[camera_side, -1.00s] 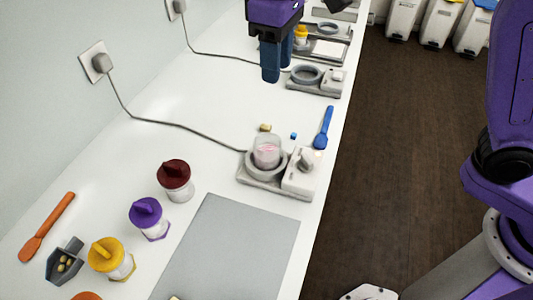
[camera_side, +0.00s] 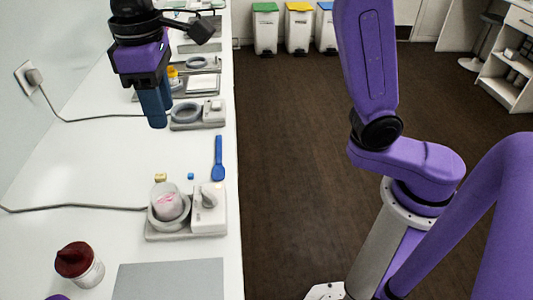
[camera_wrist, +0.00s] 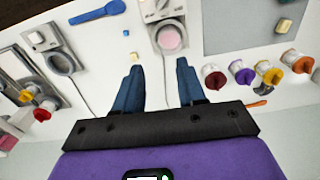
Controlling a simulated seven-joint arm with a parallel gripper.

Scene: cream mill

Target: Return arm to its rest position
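My gripper (camera_side: 155,110) hangs above the white counter, left of the grey ring device in the side view. Its two blue fingers stand apart in the wrist view (camera_wrist: 160,90), with only bare counter between them, so it is open and empty. My purple arm (camera_side: 365,60) shows at the right of the side view. The nearer mill (camera_side: 187,220) stands on the counter with a clear cup (camera_side: 168,200) of pink contents on its ring. The mill also shows at the top of the wrist view (camera_wrist: 168,38).
A blue spoon (camera_side: 218,160), a small yellow block (camera_side: 160,177) and a small blue block (camera_side: 190,176) lie behind the mill. A dark red-lidded jar (camera_side: 78,262) and grey mat (camera_side: 170,280) are in front. A second ring device (camera_side: 186,112) stands beside my gripper.

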